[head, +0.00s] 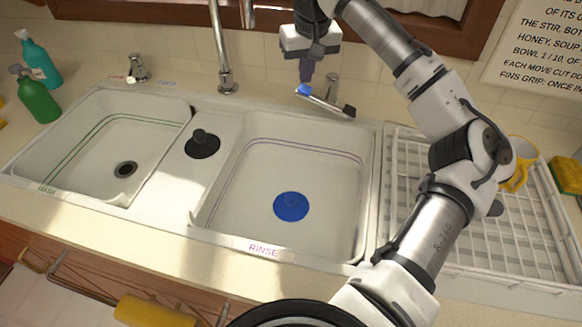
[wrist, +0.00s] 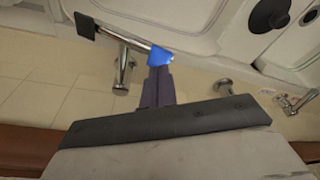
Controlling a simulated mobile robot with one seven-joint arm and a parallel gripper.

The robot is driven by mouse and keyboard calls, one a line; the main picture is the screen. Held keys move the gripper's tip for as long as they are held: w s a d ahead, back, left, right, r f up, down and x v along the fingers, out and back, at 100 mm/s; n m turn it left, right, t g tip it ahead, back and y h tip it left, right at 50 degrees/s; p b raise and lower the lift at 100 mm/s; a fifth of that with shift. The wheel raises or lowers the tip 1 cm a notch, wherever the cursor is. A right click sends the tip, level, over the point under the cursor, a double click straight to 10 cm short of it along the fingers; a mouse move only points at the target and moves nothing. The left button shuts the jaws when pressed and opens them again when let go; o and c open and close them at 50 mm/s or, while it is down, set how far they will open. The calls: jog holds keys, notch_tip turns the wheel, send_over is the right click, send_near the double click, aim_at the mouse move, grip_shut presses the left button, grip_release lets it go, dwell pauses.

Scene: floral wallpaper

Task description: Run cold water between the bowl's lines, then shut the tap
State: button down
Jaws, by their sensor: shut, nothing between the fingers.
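The rinse bowl (head: 330,165) is the white right-hand basin, with thin coloured lines around its upper wall. A blue plug (head: 290,206) sits on its floor; I see no clear water surface. The cold tap lever (head: 328,102), a metal bar with a blue cap and black end, stands behind this bowl. It also shows in the wrist view (wrist: 128,36). My gripper (head: 305,82) points down, shut and empty, its tips at the lever's blue-capped end. In the wrist view, the fingertips (wrist: 158,72) meet or nearly meet the blue cap. The spout (head: 219,50) rises out of frame; no stream shows.
The wash bowl (head: 90,150) with green lines and an open drain is on the left. A black plug (head: 202,143) rests on the divider. Another tap handle (head: 137,68) and green bottles (head: 38,97) stand left. A white rack (head: 480,230) with a yellow mug (head: 522,160) is right.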

aim_at(305, 89)
jog(key=shift+f+b, duration=1.05)
jog(key=shift+f, duration=1.35)
notch_tip(305, 89, up, 7)
jog(key=p, duration=0.6)
jog(key=shift+p, duration=0.35)
jog(key=shift+d, duration=0.2)
jog(key=s+d+p, duration=0.1)
jog(key=s+d, duration=0.1)
jog(key=d, duration=0.8)
jog(key=shift+d+f, duration=0.15)
jog(key=shift+s, duration=0.1)
jog(key=shift+f+b, duration=0.45)
jog(key=shift+f, duration=1)
dwell(1.4)
